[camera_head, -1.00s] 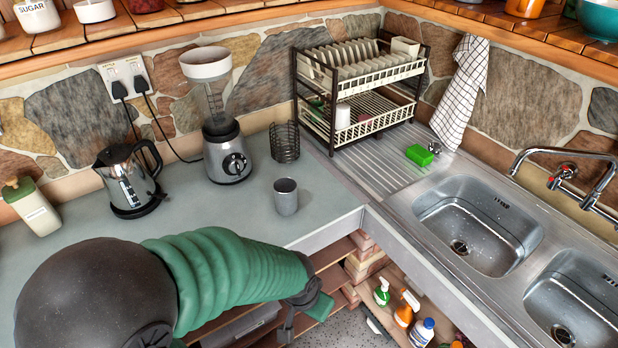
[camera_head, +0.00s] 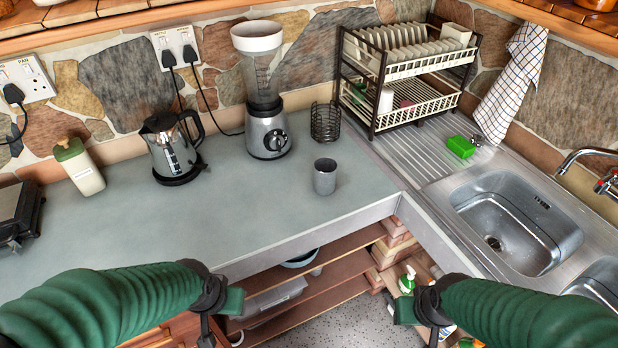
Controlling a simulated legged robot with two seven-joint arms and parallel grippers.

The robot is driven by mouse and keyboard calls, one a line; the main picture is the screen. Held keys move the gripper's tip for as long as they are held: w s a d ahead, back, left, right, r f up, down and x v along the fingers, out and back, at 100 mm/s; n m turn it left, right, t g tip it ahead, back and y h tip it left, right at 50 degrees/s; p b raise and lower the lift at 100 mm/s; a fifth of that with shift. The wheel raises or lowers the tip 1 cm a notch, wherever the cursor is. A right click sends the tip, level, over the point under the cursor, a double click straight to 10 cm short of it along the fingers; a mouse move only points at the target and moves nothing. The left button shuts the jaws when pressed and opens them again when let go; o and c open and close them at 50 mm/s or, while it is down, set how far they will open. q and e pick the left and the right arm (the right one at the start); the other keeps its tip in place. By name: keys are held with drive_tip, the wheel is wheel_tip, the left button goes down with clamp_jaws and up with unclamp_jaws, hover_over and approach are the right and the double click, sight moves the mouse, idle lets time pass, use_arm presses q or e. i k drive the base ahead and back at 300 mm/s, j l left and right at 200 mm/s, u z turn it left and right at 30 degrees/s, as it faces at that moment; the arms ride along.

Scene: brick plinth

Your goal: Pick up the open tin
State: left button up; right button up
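A small grey open-topped cylinder (camera_head: 325,178), which looks like the open tin, stands upright on the grey worktop near its front edge. Nothing touches it. My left gripper (camera_head: 220,312) is below and left of it in the picture, in front of the worktop edge. My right gripper (camera_head: 418,315) is below and right of it, in front of the corner shelves. Both show only as dark wrists with green pads, and I see nothing held in either. Their finger gaps do not show clearly.
A blender (camera_head: 267,130), a dark wire holder (camera_head: 325,122) and a kettle (camera_head: 172,150) stand behind the tin. A dish rack (camera_head: 410,70) and sink (camera_head: 515,225) are to the right. Worktop left of the tin is clear. Open shelves (camera_head: 335,290) lie below.

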sight(326, 169)
drive_tip(key=l+z, duration=0.15)
drive_tip(key=z, duration=1.85)
drive_tip(key=k+j+u, duration=0.1)
drive_tip(key=u, duration=0.65)
drive_tip(key=i+j, duration=0.2)
drive_tip(key=j, duration=0.2)
drive_tip(key=i+j, duration=0.2)
drive_tip(key=j, duration=0.2)
